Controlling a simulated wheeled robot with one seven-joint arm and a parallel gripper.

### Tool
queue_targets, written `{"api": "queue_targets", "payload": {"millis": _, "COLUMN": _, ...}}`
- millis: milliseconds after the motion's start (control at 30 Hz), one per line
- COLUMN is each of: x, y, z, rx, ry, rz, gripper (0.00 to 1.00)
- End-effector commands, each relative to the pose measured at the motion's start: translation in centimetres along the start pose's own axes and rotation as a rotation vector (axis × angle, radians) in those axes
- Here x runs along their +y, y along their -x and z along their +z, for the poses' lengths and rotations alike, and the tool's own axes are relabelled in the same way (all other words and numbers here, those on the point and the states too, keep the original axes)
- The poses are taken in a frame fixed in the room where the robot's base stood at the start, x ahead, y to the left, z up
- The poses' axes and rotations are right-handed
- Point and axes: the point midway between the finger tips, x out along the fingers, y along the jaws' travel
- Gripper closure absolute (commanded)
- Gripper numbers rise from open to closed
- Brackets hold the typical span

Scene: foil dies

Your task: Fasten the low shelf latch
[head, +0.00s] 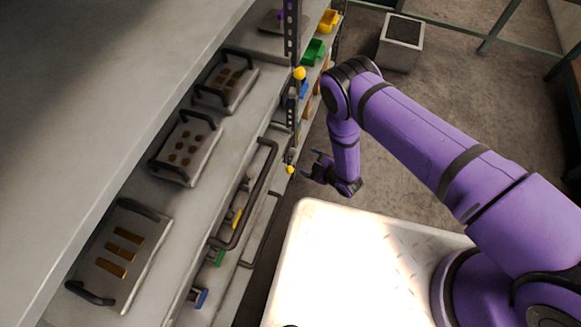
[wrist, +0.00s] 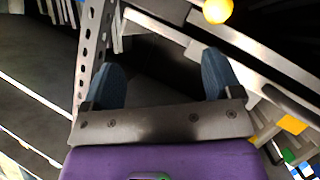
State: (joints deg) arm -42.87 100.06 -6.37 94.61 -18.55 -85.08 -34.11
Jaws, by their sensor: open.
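Two yellow ball knobs show at the rack's upright in the head view. The upper knob (head: 299,73) is at the upper shelf's end. The lower knob (head: 290,170), by the low shelf, is just left of my gripper (head: 309,164). One yellow knob (wrist: 217,10) also shows at the top of the wrist view, beyond the right finger; it looks like the lower one, but I cannot be sure. My gripper (wrist: 162,60) is open, with nothing between its dark blue fingers. The latch's bar and catch are not clear.
Shelves on the left hold handled die trays (head: 187,147). A long dark handle (head: 247,205) sticks out from the rack front. The perforated upright (wrist: 91,45) is close to the left finger. A pale deck (head: 340,240) lies below my arm. Open floor is behind the gripper.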

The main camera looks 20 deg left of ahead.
Motion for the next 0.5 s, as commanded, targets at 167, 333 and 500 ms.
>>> {"api": "queue_targets", "payload": {"millis": 167, "x": -4.6, "y": 1.7, "z": 1.7, "rx": 0.050, "ry": 0.018, "rz": -0.023, "gripper": 0.16}}
{"api": "queue_targets", "payload": {"millis": 333, "x": -5.7, "y": 1.9, "z": 2.0, "rx": 0.069, "ry": 0.023, "rz": -0.027, "gripper": 0.16}}
{"api": "queue_targets", "payload": {"millis": 500, "x": -5.8, "y": 0.2, "z": 1.9, "rx": 0.071, "ry": 0.025, "rz": -0.027, "gripper": 0.16}}
